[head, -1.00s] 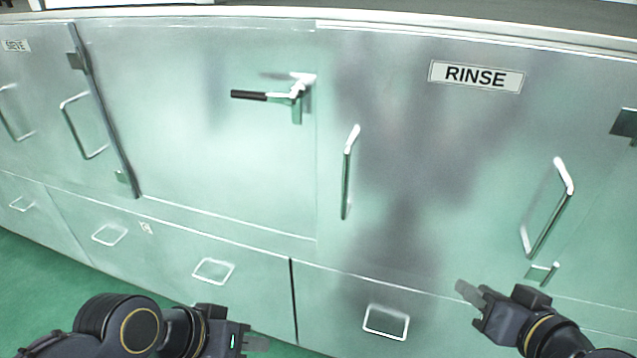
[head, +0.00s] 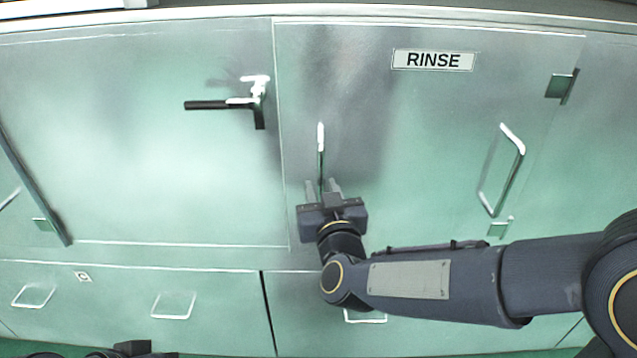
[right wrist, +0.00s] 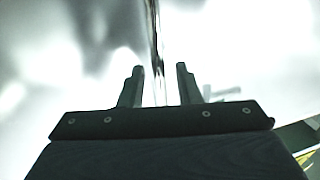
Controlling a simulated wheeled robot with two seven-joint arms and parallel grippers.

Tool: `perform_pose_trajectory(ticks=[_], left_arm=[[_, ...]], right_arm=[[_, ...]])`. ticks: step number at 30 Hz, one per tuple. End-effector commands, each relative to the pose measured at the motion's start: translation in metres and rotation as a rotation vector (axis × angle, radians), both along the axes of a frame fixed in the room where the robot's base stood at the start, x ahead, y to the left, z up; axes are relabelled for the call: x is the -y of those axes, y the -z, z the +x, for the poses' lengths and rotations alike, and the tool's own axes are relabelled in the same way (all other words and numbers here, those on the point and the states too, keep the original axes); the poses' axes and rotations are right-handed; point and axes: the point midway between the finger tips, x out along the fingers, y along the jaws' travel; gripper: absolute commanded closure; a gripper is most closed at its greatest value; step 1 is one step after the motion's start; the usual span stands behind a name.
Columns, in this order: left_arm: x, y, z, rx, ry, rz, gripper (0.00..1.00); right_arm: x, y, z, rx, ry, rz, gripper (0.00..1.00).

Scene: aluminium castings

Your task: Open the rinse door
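The rinse door (head: 430,130) is a shut metal panel with a RINSE label (head: 433,60) near its top. It has a vertical bar handle (head: 321,140) near its left edge and another bar handle (head: 507,170) near its right. My right gripper (head: 323,186) is at the lower part of the left handle. In the right wrist view the fingers (right wrist: 160,85) are apart, with the bar (right wrist: 158,50) between them. I cannot tell whether either finger touches it. My left gripper (head: 132,347) shows only in part at the bottom edge; its fingers are hidden.
A latch with a black lever (head: 220,104) sits left of the rinse door. Hinges (head: 561,86) are on the door's right side. Drawers with wire pulls (head: 173,305) run below. A countertop edge (head: 200,14) runs along the top.

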Motion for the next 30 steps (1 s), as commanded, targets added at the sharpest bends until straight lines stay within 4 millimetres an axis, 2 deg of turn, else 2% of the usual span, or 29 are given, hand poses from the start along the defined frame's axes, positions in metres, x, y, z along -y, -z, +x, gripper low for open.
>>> perform_pose_trajectory(ticks=[3, 6, 14, 21, 30], left_arm=[[0.000, -0.002, 0.000, 0.000, 0.000, 0.000, 0.64], [0.000, -0.003, 0.000, 0.000, 0.000, 0.000, 0.64], [0.000, -0.003, 0.000, 0.000, 0.000, 0.000, 0.64], [0.000, -0.003, 0.000, 0.000, 0.000, 0.000, 0.64], [0.000, -0.002, 0.000, 0.000, 0.000, 0.000, 0.64]], right_arm=[[-0.002, -0.001, 0.013, 0.000, 0.002, -0.001, 0.70], [-0.003, 0.000, 0.019, 0.000, 0.001, 0.000, 0.70], [-0.004, 0.000, 0.020, 0.000, 0.000, 0.000, 0.70], [-0.004, 0.000, 0.020, 0.000, 0.000, 0.000, 1.00], [-0.003, 0.000, 0.019, 0.000, -0.001, 0.001, 1.00]])
